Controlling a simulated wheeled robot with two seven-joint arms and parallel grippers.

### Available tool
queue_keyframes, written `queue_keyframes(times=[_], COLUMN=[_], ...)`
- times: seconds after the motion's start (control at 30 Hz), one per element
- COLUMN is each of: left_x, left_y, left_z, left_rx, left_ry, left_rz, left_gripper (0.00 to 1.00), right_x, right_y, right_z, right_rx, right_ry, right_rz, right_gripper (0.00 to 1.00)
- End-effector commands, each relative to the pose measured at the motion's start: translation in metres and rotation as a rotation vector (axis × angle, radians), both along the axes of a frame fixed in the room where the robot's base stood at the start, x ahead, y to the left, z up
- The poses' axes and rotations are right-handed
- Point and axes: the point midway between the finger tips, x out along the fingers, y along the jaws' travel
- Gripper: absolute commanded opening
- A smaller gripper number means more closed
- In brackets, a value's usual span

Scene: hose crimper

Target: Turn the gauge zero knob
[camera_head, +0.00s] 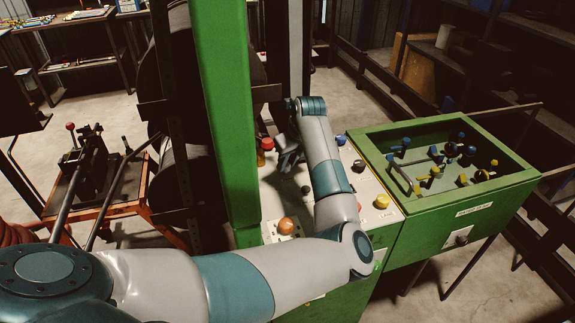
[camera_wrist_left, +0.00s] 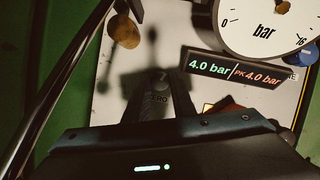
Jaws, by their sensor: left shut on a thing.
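My left gripper (camera_head: 287,160) reaches the white control panel (camera_head: 272,195) of the green machine. In the left wrist view its two dark fingers (camera_wrist_left: 158,92) point at the panel, right by a partly covered label that reads "ERO". They are shut on the gauge zero knob, which they hide almost entirely. The gauge (camera_wrist_left: 268,22), with a white "bar" dial, shows at the upper right of that view, cut by the frame. Its needle is not clear. Below it a display (camera_wrist_left: 235,68) reads 4.0 bar and PK 4.0 bar. My right gripper is not in view.
A green post (camera_head: 226,110) stands just left of the panel. An orange knob (camera_head: 287,226), a yellow knob (camera_head: 382,201) and a red button (camera_head: 267,144) stick up nearby. A green bin (camera_head: 500,190) with several fittings adjoins at right. A bench press (camera_head: 88,160) stands at left.

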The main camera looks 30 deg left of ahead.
Motion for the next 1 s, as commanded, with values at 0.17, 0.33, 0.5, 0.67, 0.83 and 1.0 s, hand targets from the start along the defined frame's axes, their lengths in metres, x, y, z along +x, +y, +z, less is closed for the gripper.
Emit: queue_keyframes(times=[0.17,0.33,0.5,0.67,0.83,1.0], left_x=[-0.0002,-0.0002,-0.0002,-0.0001,0.0,-0.0002], left_y=[-0.0007,-0.0007,-0.0007,-0.0006,-0.0003,-0.001], left_z=[-0.0008,-0.0002,-0.0002,-0.0001,0.0,0.0023], left_rx=[-0.002,-0.002,-0.002,-0.002,-0.001,0.0], left_ry=[0.0,0.001,0.0,0.0,0.0,-0.001], left_rz=[-0.04,-0.05,-0.049,-0.048,-0.048,-0.047], left_gripper=[0.01,0.01,0.01,0.3,0.3,0.3], right_x=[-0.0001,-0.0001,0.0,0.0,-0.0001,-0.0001], right_y=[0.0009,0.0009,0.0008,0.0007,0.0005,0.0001], right_z=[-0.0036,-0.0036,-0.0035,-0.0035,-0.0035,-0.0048], right_rx=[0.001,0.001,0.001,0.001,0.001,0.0], right_ry=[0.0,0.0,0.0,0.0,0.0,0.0], right_rz=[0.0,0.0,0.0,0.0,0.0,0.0], right_gripper=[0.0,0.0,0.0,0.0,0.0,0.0])
